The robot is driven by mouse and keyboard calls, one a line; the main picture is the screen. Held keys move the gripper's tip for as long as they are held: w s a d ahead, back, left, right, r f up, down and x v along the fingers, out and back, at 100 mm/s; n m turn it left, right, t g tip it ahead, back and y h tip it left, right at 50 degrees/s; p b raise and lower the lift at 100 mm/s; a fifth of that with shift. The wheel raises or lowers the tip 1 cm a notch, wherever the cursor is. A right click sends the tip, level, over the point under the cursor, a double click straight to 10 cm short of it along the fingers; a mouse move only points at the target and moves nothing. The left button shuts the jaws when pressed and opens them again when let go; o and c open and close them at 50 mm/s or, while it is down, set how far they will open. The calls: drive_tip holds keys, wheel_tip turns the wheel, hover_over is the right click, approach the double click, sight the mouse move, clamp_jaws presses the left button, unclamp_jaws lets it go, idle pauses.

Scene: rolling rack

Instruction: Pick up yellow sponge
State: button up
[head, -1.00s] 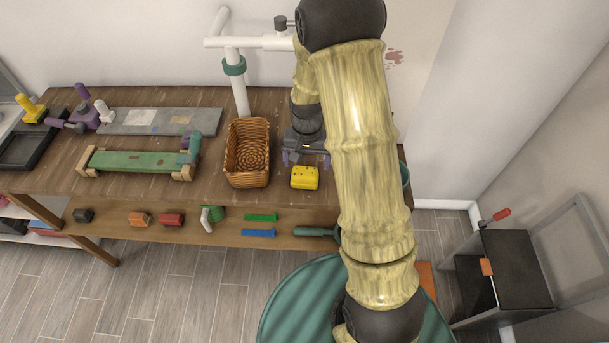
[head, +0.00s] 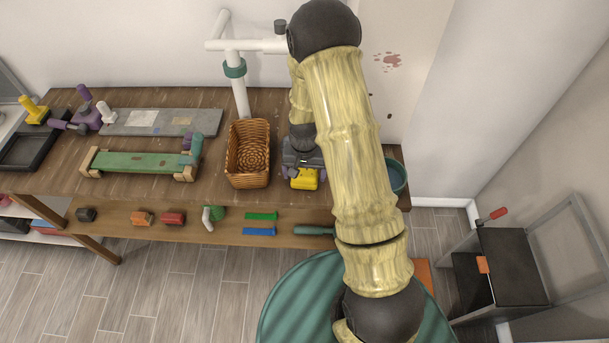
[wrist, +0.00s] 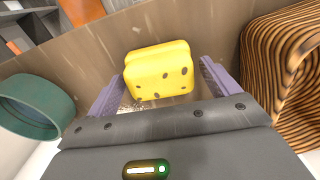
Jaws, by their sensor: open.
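The yellow sponge (head: 305,180), with dark round spots, lies on the wooden table near its front edge, just right of the wicker basket. My gripper (head: 303,172) is over the sponge, and its body hides the sponge's back part in the head view. In the wrist view the sponge (wrist: 158,72) sits between the two purple fingers of my gripper (wrist: 155,88). The fingers are apart, one on each side, with a gap visible beside the sponge.
The wicker basket (head: 233,158) stands close to the left of my gripper. A teal bowl (head: 398,175) stands to the right at the table's end. A white pipe stand (head: 240,95) rises behind. A lower shelf (head: 190,233) holds several small items.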

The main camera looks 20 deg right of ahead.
sight(305, 172)
drive_tip(key=shift+f, duration=0.2)
idle(0.4)
drive_tip(key=shift+s, duration=0.1)
drive_tip(key=c, duration=0.3)
drive_tip(key=shift+a, duration=0.1)
drive_tip(key=c, duration=0.8)
drive_tip(key=shift+r, duration=0.15)
wheel_tip(305, 172, up, 10)
drive_tip(key=shift+f+b, duration=0.1)
drive_tip(key=shift+b, duration=1.05)
